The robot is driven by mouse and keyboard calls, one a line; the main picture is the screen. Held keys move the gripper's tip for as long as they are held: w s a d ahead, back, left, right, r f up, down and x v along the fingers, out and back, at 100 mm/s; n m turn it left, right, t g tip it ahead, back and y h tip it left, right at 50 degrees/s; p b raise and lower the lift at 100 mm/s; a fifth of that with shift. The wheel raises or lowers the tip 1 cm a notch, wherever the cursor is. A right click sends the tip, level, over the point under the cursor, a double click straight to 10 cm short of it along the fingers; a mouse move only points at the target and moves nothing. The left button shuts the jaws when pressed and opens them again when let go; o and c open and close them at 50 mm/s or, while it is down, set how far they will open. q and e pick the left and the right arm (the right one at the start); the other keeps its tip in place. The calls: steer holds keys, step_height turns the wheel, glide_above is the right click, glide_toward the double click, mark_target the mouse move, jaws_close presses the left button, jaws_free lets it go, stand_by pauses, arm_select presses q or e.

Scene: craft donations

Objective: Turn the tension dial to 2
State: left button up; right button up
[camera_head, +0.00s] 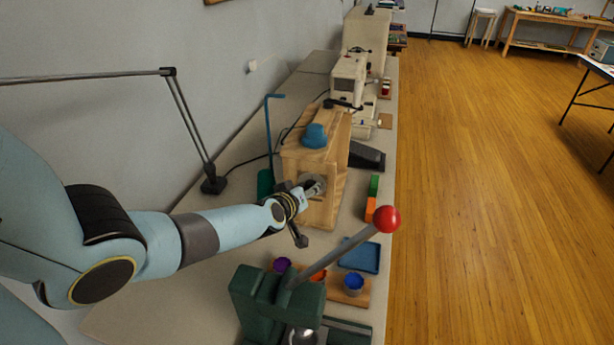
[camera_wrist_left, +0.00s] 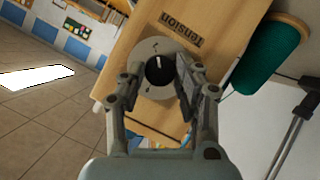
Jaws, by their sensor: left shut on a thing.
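The tension dial (camera_wrist_left: 158,70) is a black knob with a white pointer line, on a round pale plate (camera_wrist_left: 150,48) fixed to a wooden box (camera_head: 324,212). The pointer is towards the top of the left wrist view; the small scale marks are too blurred to read. A "Tension" label (camera_wrist_left: 181,29) is beside the plate. My left gripper (camera_head: 314,187) is at the box's near face, and in the left wrist view its fingers (camera_wrist_left: 160,82) are on either side of the knob, shut on it. In the head view it hides most of the dial. My right gripper is not in view.
A blue knob-like piece (camera_head: 314,136) tops the box. A green press (camera_head: 262,303) with a red-ball lever (camera_head: 386,219) stands in front. Small cups (camera_head: 353,284) and a blue tray (camera_head: 360,257) are nearby. A sewing machine (camera_head: 348,78) stands behind; a lamp (camera_head: 212,184) is at left.

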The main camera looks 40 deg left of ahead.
arm_select(q)
steer(key=shift+f, duration=0.1)
steer(key=o, duration=1.1)
steer(key=shift+o, duration=0.2)
steer(key=v, duration=0.7)
steer(key=shift+s, duration=0.2)
steer(key=shift+d, duration=0.15)
